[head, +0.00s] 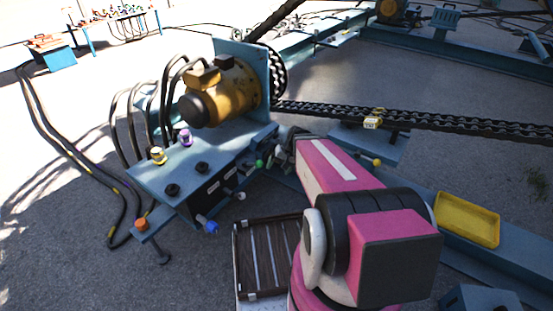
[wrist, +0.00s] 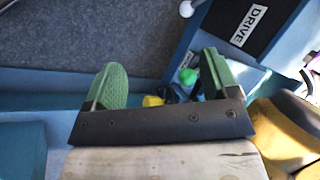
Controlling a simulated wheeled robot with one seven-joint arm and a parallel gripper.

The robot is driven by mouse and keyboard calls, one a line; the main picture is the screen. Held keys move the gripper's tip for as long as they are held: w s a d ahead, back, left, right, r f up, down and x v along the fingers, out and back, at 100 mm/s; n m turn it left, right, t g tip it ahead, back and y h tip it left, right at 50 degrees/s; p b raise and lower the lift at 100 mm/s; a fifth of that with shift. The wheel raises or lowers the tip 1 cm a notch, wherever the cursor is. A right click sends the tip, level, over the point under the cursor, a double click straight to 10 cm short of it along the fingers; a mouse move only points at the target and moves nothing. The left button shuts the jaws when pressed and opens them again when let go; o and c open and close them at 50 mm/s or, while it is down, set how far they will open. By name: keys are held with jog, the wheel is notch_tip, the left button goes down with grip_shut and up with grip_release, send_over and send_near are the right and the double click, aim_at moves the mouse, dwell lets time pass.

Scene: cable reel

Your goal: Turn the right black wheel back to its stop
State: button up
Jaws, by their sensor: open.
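The right black wheel (head: 202,168) is a small dark knob on top of the blue control box (head: 150,178) in the head view. A second black wheel (head: 172,190) sits to its left, nearer the front edge. I cannot make out the angle of either wheel. My gripper (wrist: 162,78) shows in the wrist view with two green fingers spread wide and nothing held between them. In the head view my pink arm reaches to the right end of the box, right of both wheels; its fingers are hard to make out there. I see neither wheel in the wrist view.
A green knob (wrist: 188,76) shows beside the right finger, near a black panel marked DRIVE (wrist: 250,22). A yellow motor (head: 225,92) stands behind the box, with a chain (head: 420,121) running right.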

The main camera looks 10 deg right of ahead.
jog(key=w+d+f+m+t+y, duration=0.2)
jog(key=w+f+m+t+y, duration=0.4)
jog(key=w+f, duration=0.5)
jog(key=w+d+f+m+t+y, duration=0.2)
jog(key=w+d+f+m+t, duration=0.3)
jog(key=w+d+f+t, duration=0.3)
jog(key=shift+g, duration=0.6)
jog(key=x, duration=0.6)
jog(key=r+x, duration=0.1)
jog(key=x, duration=0.2)
jog(key=shift+w, duration=0.3)
jog(key=c, duration=1.2)
jog(key=shift+d, duration=0.1)
jog(key=shift+c, duration=0.2)
jog(key=shift+w+n, duration=0.15)
jog(key=shift+n, duration=0.15)
